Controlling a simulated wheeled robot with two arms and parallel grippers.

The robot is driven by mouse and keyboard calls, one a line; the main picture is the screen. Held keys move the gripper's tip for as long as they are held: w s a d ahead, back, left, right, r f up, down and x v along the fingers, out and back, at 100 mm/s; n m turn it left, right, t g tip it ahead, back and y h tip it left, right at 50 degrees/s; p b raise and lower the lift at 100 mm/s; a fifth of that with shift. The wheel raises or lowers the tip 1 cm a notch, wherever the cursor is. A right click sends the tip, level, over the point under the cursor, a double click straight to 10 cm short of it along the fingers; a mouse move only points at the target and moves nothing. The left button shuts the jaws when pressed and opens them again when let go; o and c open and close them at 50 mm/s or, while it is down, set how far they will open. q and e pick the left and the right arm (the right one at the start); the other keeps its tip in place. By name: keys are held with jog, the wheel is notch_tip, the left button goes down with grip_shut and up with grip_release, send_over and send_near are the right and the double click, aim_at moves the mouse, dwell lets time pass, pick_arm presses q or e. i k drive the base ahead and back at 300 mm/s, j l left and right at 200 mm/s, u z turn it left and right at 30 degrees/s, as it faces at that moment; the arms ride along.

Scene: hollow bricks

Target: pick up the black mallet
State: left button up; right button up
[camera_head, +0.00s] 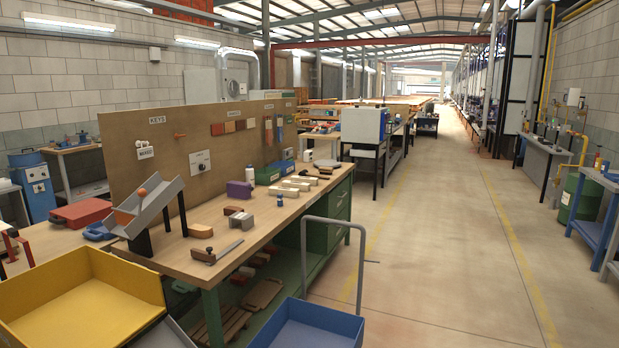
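I cannot clearly make out a black mallet. A small dark object (326,163) lies at the far end of the wooden workbench (262,215), too small to identify. Nearer on the bench are a brown block (202,256) and a flat grey strip (229,248) beside it. Neither of my grippers is in view.
A yellow bin (85,270) and a blue bin (315,325) with a grey rail (356,262) stand in front of the bench. A grey chute (147,205), a purple block (239,189) and pale blocks (283,190) occupy the benchtop. The aisle (440,240) is clear.

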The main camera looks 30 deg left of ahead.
aim_at(304, 173)
jog(key=i+l+z, duration=0.1)
jog(key=i, duration=0.7)
jog(key=i+l+z, duration=0.1)
jog(key=i, duration=0.7)
jog(key=i+u, duration=0.15)
jog(key=i, duration=1.1)
jog(key=i+u, duration=0.15)
jog(key=i, duration=1.05)
jog(key=i+u, duration=0.2)
jog(key=i, duration=0.3)
jog(key=i+l+u, duration=0.15)
jog(key=i, duration=0.35)
jog(key=i+l+u, duration=0.2)
jog(key=i, duration=0.25)
jog(key=i+l+u, duration=0.15)
jog(key=i, duration=0.35)
jog(key=i+u, duration=0.3)
jog(key=u, duration=0.15)
jog(key=i+l+u, duration=0.1)
jog(key=i+u, duration=0.2)
jog(key=u, duration=0.15)
jog(key=i+l+u, duration=0.2)
jog(key=u, duration=0.25)
jog(key=i+l+u, duration=0.3)
jog(key=u, duration=0.15)
jog(key=i+l+u, duration=0.15)
jog(key=l+u, duration=0.3)
jog(key=j, duration=0.1)
